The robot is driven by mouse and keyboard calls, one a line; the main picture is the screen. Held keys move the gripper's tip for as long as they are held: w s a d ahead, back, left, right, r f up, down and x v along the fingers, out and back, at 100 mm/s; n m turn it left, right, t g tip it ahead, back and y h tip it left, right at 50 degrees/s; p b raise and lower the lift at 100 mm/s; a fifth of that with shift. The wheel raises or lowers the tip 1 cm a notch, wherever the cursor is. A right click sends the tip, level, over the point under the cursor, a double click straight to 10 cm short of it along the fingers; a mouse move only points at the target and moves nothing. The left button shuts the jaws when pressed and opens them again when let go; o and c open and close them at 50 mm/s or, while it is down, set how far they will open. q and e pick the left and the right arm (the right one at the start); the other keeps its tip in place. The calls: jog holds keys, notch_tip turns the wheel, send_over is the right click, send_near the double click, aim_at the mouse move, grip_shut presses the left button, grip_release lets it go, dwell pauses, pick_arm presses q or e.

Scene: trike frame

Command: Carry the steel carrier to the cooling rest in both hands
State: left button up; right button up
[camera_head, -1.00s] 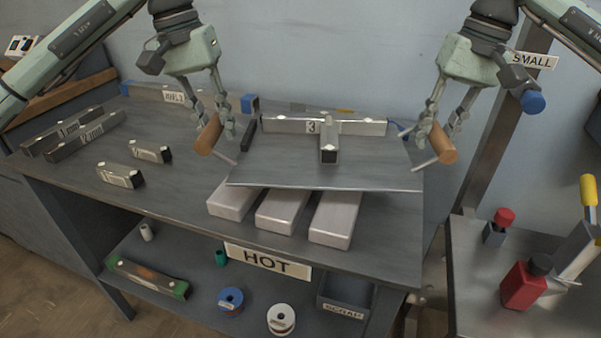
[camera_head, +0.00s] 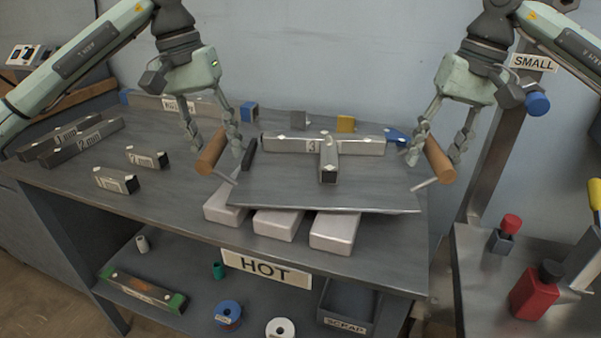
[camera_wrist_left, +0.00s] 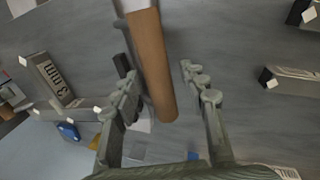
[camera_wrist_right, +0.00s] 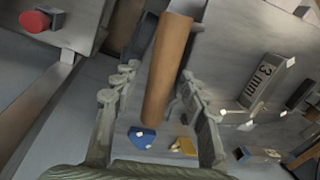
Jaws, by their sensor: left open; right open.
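The steel carrier (camera_head: 270,191) is a flat plate with a wooden handle at each end, bearing a T-shaped steel piece marked 3 (camera_head: 312,146). It lies over three pale blocks (camera_head: 335,232), whose front ends stick out below it; I cannot tell whether these are the cooling rest. My left gripper (camera_head: 215,146) is open, its fingers spread either side of the left handle (camera_head: 210,154); the handle also shows in the left wrist view (camera_wrist_left: 152,65). My right gripper (camera_head: 435,155) is open around the right handle (camera_head: 440,162), seen in the right wrist view (camera_wrist_right: 167,70).
A HOT sign (camera_head: 266,269) hangs on the bench's front edge. Several labelled steel bars stand at the bench's left, including a 2 mm bar (camera_head: 85,140). A side table with a red bottle (camera_head: 535,292) is at right.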

pick_arm(q)
notch_tip(320, 180, up, 12)
jog(key=a, duration=0.2)
jog(key=shift+a+f, duration=0.15)
pick_arm(e)
notch_tip(320, 180, up, 12)
jog(key=d, duration=0.2)
jog(key=shift+d, duration=0.2)
pick_arm(q)
jog(key=shift+f, duration=0.1)
pick_arm(e)
jog(key=shift+f, duration=0.2)
